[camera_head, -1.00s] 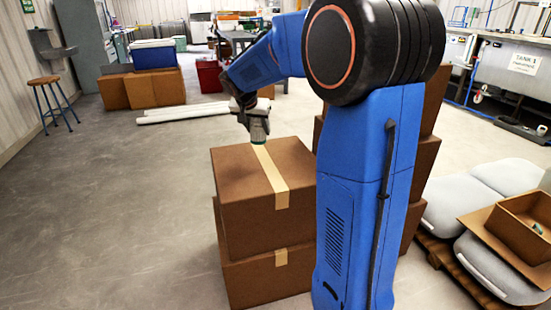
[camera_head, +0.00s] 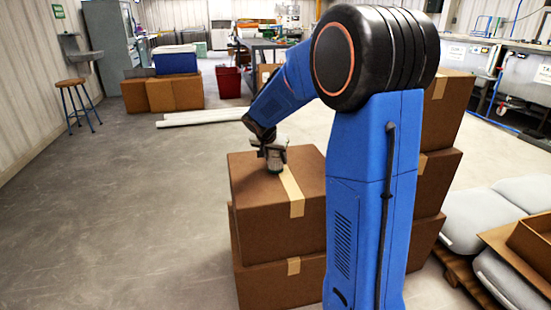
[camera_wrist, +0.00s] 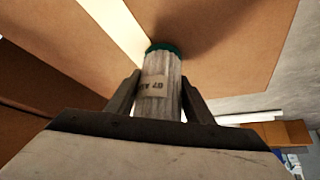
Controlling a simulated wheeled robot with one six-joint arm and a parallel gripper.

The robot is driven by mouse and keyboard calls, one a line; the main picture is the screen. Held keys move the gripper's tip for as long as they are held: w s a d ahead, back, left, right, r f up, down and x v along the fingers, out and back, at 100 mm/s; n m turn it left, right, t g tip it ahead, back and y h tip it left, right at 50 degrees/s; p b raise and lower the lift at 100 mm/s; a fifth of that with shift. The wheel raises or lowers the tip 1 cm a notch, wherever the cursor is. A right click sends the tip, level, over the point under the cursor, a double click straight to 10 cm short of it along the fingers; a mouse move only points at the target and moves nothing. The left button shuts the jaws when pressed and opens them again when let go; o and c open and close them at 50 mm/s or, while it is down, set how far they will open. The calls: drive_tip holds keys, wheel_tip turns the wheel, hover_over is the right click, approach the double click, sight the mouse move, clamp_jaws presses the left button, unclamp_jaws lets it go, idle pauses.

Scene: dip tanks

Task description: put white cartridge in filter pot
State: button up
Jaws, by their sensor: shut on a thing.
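My gripper (camera_head: 275,160) is over the top of a stacked cardboard box in the head view. In the wrist view its two fingers (camera_wrist: 158,98) are shut on a whitish pleated cartridge (camera_wrist: 172,78), one finger on each side. The cartridge has a green end cap and a small printed label. Its green end points towards the cardboard box, and I cannot tell whether it touches it. In the head view the cartridge is small and mostly hidden by the gripper. I cannot make out a filter pot in either view.
Stacked cardboard boxes (camera_head: 265,225) stand beside my arm, with more boxes (camera_head: 440,130) behind it. Grey sacks (camera_head: 480,215) lie on a pallet at the right. White pipes (camera_head: 200,117) lie on the floor.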

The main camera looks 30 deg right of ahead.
drive_tip(key=shift+f, duration=0.15)
drive_tip(key=o, duration=1.2)
drive_tip(key=shift+c, duration=0.2)
